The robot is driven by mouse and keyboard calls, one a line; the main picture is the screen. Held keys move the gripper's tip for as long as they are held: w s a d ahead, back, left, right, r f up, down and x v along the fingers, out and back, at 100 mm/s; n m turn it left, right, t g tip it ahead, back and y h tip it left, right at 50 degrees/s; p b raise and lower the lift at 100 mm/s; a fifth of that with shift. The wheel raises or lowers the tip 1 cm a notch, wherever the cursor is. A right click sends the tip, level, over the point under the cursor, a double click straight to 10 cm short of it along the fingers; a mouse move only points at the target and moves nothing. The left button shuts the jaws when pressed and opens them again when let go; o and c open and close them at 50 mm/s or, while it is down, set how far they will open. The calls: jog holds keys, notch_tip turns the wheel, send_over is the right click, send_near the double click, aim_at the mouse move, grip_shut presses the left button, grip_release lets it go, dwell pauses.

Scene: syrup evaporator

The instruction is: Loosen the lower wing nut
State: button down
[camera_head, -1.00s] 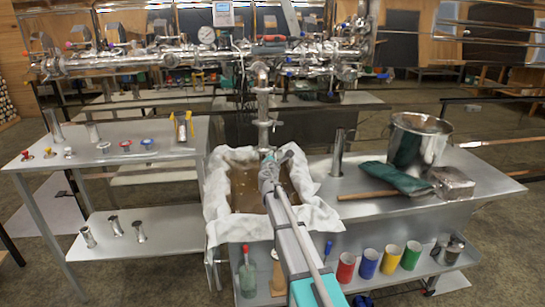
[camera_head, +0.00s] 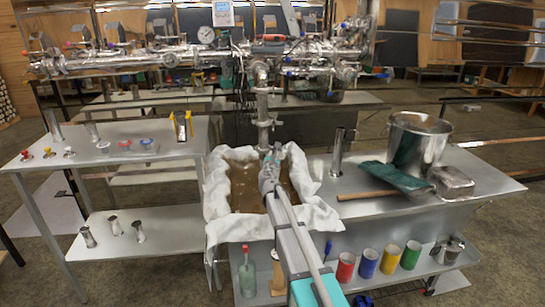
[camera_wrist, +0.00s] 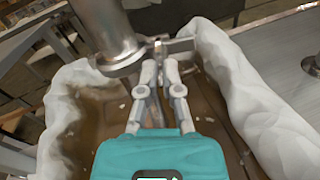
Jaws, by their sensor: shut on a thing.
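A vertical steel pipe (camera_head: 262,85) comes down over the basin, and it also shows at the upper left in the wrist view (camera_wrist: 105,20). A ring clamp (camera_wrist: 118,62) goes around its lower end. The lower wing nut (camera_wrist: 158,46) is on the clamp's right side, small and partly hidden by the fingertips. My gripper (camera_wrist: 163,68) is shut on the wing nut, its two fingers either side of it. In the head view my gripper (camera_head: 270,165) is at the pipe's lower end, and the nut is too small to make out.
A basin lined with white cloth (camera_head: 222,215) holds brown liquid below the clamp. To the right are a steel pot (camera_head: 418,145), a green cloth (camera_head: 398,176) and an upright steel tube (camera_head: 338,152). A side table (camera_head: 180,152) with small fittings stands at left.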

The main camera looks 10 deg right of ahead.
jog(key=shift+d, duration=0.1)
jog(key=c, duration=0.8)
grip_release()
jog(key=shift+v, duration=6)
jog(key=shift+f, duration=0.1)
